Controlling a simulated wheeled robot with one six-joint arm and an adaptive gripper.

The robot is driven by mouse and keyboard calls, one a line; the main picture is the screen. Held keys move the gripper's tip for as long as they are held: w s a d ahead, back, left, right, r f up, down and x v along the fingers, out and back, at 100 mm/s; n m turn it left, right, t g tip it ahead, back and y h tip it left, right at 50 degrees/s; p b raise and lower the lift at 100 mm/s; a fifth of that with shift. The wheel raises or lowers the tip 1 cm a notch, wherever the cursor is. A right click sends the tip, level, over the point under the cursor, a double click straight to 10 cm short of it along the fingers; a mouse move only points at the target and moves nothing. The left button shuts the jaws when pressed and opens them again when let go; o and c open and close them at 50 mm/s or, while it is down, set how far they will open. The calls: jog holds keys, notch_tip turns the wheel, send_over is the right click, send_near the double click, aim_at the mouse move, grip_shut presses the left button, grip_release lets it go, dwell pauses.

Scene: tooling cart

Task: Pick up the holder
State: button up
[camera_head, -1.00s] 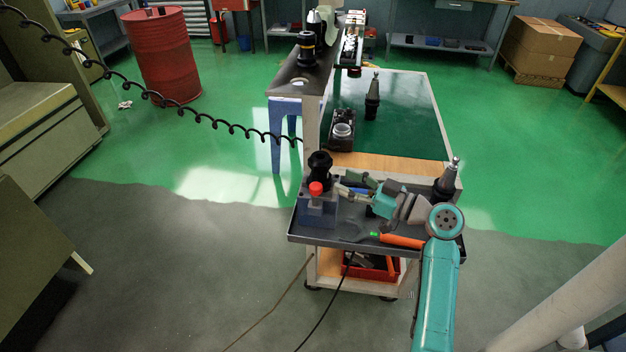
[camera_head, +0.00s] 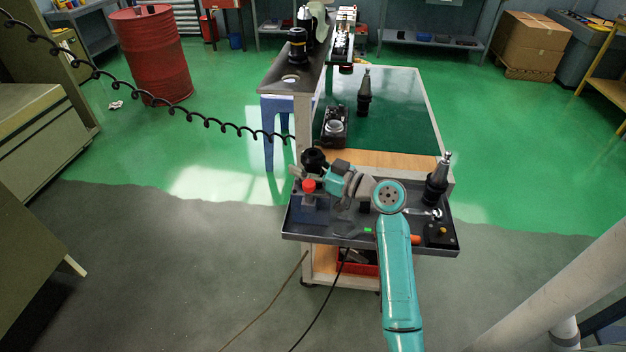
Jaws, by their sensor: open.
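A black tool holder (camera_head: 314,159) stands upright at the left end of the grey cart tray (camera_head: 370,244), in a fixture beside a red knob (camera_head: 308,186). My gripper (camera_head: 318,172) is at this holder, reaching in from the right. It is open. Its fingers look to be around or just beside the holder, but I cannot tell if they touch it. The gripper and wrist hide part of the fixture. Another black holder with a metal tip (camera_head: 436,182) stands at the tray's right end. A third holder (camera_head: 364,96) stands on the green mat.
A dark shelf (camera_head: 283,70) on the left side of the cart bears another black holder (camera_head: 297,48). A camera-like black device (camera_head: 334,128) sits on the mat. An orange-handled tool (camera_head: 415,239) lies on the tray. A coiled black cable (camera_head: 200,120) hangs at left.

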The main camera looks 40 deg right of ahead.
grip_shut()
dwell(0.3)
jog(key=shift+d+r, duration=0.1)
jog(key=shift+r, duration=0.05)
jog(key=shift+r, duration=0.25)
notch_tip(320, 180, up, 18)
jog(key=shift+f, duration=0.25)
dwell(0.6)
